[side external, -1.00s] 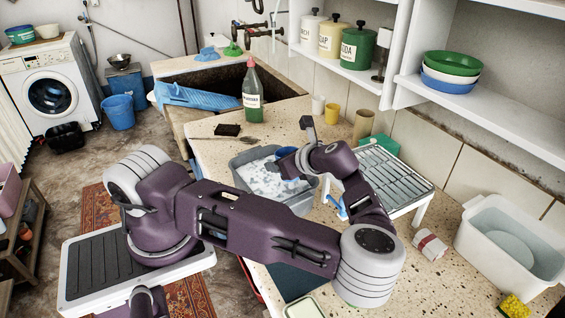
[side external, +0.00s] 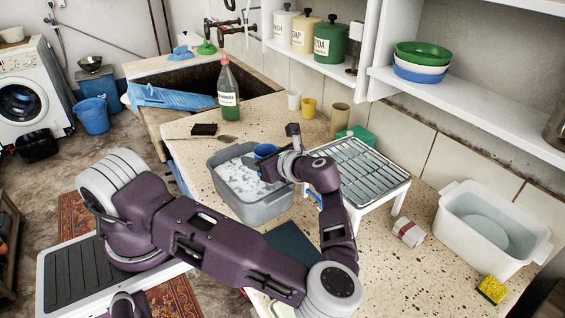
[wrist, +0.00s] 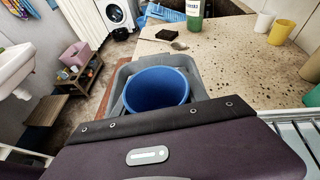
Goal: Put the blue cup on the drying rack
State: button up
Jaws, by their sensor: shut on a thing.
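The blue cup (side external: 265,151) is held by my gripper (side external: 274,160), which is shut on it above the back of the grey basin (side external: 270,211). In the wrist view the blue cup (wrist: 157,92) shows its open top, with the basin's rim (wrist: 122,78) behind it. Its lower part and my fingertips are hidden there. The drying rack (side external: 362,172) is a metal grid on white legs, just right of the basin. Its top looks empty, though my wrist covers a little of its left side.
White suds (side external: 238,178) fill the basin. A green bottle (side external: 229,90), a yellow cup (side external: 309,108) and a tan cup (side external: 340,118) stand behind. A white tub (side external: 490,235) and a cloth roll (side external: 409,231) are right of the rack. The shelf (side external: 470,105) overhangs the back.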

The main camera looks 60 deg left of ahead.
notch_tip(320, 180, up, 39)
jog(key=w+a+f+m+t+h, duration=0.1)
jog(key=w+a+f+m+t, duration=0.1)
jog(key=w+f+m+t, duration=0.5)
notch_tip(320, 180, up, 7)
jog(key=m+t+h, duration=0.8)
jog(key=m+h, duration=0.5)
send_over(353, 152)
notch_tip(353, 152, down, 36)
jog(key=shift+w+a+f, duration=0.1)
jog(key=o, duration=1.5)
